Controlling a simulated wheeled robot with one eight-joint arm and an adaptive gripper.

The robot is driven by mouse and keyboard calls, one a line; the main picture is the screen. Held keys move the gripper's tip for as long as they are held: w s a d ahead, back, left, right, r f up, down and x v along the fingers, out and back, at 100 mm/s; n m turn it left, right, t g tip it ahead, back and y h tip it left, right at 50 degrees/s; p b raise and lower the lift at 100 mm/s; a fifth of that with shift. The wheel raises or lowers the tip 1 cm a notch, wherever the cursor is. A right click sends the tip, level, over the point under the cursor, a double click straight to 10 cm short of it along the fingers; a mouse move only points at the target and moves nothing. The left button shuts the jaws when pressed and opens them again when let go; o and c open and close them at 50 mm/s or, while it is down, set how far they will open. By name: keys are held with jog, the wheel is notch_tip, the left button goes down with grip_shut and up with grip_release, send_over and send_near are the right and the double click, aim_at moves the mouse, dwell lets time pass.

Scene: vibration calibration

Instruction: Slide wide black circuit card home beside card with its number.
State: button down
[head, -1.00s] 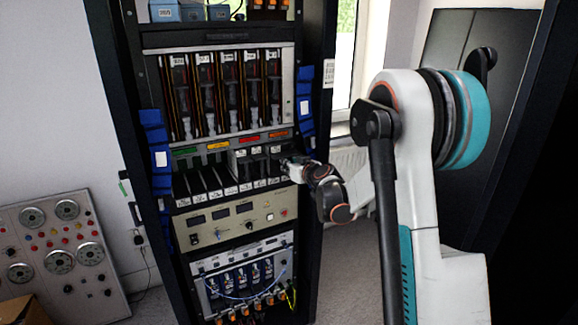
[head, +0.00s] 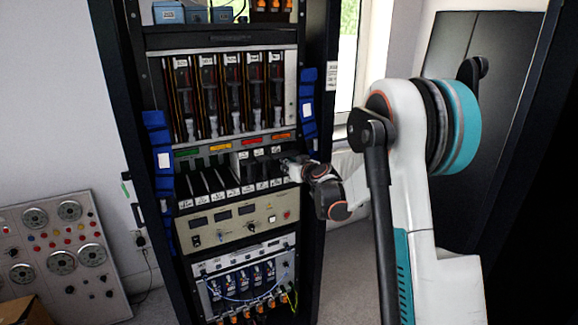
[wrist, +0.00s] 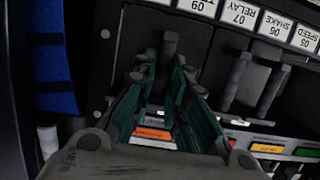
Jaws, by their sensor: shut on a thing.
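The wide black circuit card (wrist: 170,46) is in the wrist view, which sees the rack upside down. Its dark handle stands between my fingertips, beside the label strip (wrist: 240,15) that reads 07 RELAY, 06 SHAKE and 05 SPEED; a part-hidden label reads 09. My gripper (wrist: 160,72), with teal finger pads, is shut on the handle. In the head view my gripper (head: 288,166) is at the right end of the card shelf (head: 225,172). The card is mostly hidden there, and I cannot tell how deep it sits.
Neighbouring black cards with upright handles (wrist: 250,85) stand close beside it. A blue strap (head: 308,108) hangs on the right rack post, close to my gripper. Coloured tags (head: 218,147) run above the shelf. A beige meter panel (head: 238,222) lies below.

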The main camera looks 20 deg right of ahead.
jog(key=shift+w, duration=0.5)
dwell(0.9)
jog(key=c, duration=1.5)
grip_release()
jog(key=shift+f+b, duration=0.5)
jog(key=shift+f, duration=0.1)
jog(key=shift+s, duration=0.2)
jog(key=shift+s, duration=2.3)
jog(key=shift+s, duration=0.1)
jog(key=v, duration=0.2)
jog(key=f+b+v, duration=0.1)
jog(key=v, duration=0.2)
jog(key=shift+s+f, duration=0.1)
jog(key=shift+s, duration=0.4)
